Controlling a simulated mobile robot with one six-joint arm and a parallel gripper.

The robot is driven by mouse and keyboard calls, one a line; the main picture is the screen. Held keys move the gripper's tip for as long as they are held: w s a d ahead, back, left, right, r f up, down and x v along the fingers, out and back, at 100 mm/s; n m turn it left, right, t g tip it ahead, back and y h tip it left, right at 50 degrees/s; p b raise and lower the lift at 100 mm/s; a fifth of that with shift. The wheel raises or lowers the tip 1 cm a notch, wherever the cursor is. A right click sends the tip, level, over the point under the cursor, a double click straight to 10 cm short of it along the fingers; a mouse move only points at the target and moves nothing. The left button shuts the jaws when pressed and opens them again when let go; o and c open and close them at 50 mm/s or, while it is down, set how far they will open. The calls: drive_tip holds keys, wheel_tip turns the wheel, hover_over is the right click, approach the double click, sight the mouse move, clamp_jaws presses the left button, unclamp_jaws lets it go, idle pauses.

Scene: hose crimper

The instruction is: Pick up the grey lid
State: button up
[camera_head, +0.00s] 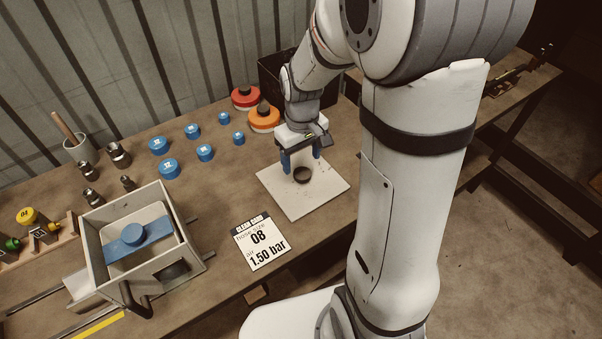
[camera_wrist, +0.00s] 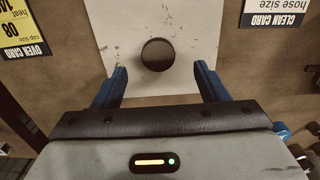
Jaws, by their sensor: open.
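A small dark round piece (camera_head: 303,175) lies on a pale square plate (camera_head: 320,201) near the table's front edge. It looks dark grey-brown and may be the grey lid; no other plainly grey lid shows. In the wrist view the dark round piece (camera_wrist: 158,55) sits ahead of the fingertips, roughly centred between them. My gripper (camera_head: 301,166) points down over the plate, its blue fingers spread on either side of the piece. In the wrist view my gripper (camera_wrist: 160,70) is open and empty. The exact height of the fingertips above the plate is hard to tell.
Several blue caps (camera_head: 168,168) stand left of the plate. Behind are an orange disc (camera_head: 264,119), a red disc (camera_head: 245,98) and a black bin (camera_head: 280,70). A grey box (camera_head: 187,240) with a blue bar stands left. A white card (camera_head: 261,243) lies front left of the plate.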

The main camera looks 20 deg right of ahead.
sight(302, 172)
wheel_tip(302, 172, down, 6)
drive_tip(key=shift+w+d+r+p, duration=0.1)
drive_tip(key=shift+p, duration=0.4)
drive_tip(key=c, duration=1.2)
